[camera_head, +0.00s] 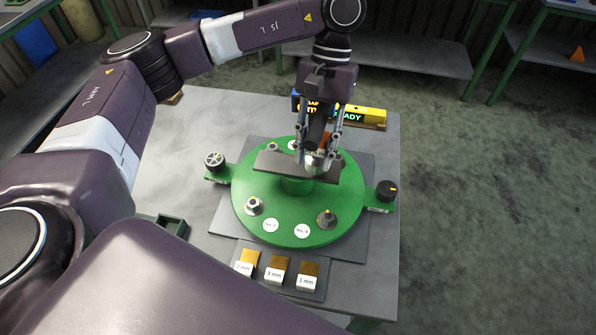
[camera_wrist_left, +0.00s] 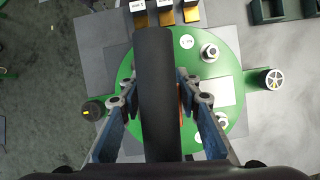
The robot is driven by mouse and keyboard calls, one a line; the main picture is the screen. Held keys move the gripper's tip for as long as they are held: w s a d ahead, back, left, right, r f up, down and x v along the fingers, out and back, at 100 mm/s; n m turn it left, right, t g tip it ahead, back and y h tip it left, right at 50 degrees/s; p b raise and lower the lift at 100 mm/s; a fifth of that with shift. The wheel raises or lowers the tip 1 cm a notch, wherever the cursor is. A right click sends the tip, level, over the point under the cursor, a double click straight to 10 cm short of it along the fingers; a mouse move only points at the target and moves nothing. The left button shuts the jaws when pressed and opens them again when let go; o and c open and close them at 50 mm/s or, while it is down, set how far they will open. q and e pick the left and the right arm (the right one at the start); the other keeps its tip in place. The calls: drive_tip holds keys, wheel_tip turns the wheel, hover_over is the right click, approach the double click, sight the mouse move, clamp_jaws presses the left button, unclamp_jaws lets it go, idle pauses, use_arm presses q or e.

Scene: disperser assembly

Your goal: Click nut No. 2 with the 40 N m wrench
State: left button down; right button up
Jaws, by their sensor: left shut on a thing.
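My left gripper (camera_head: 318,150) reaches down over the far right part of the green round disperser (camera_head: 290,225). It is shut on a dark, thick-handled tool, apparently the wrench (camera_wrist_left: 155,90), whose handle fills the middle of the left wrist view. The wrench's lower end is hidden by the fingers, and I cannot tell whether it touches a nut. A nut (camera_head: 254,206) shows at the near left of the disc and another nut (camera_head: 326,218) at the near right. One nut also shows in the left wrist view (camera_wrist_left: 209,52). The number labels are too small to read surely. My right gripper is not in view.
A grey plate (camera_head: 268,161) sits over the disc's hub. Knobs stand on side tabs at left (camera_head: 214,161) and right (camera_head: 385,190). A yellow box with a READY display (camera_head: 365,115) is behind. Several gauge blocks (camera_head: 277,266) lie in front. The right floor is clear.

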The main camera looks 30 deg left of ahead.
use_arm(q)
drive_tip(key=w+d+r+n+h+b, duration=0.1)
drive_tip(key=w+d+r+n, duration=0.15)
drive_tip(key=w, duration=0.65)
drive_tip(key=w+f+n+t, duration=0.3)
drive_tip(key=f+n+t, duration=0.1)
drive_tip(key=n, duration=0.9)
drive_tip(key=w+f+n+t, duration=0.3)
drive_tip(key=f+n+t, duration=0.1)
drive_tip(key=n, duration=0.9)
drive_tip(key=shift+w+a+f+t, duration=0.3)
drive_tip(key=shift+w+f, duration=0.05)
drive_tip(key=shift+f, duration=0.2)
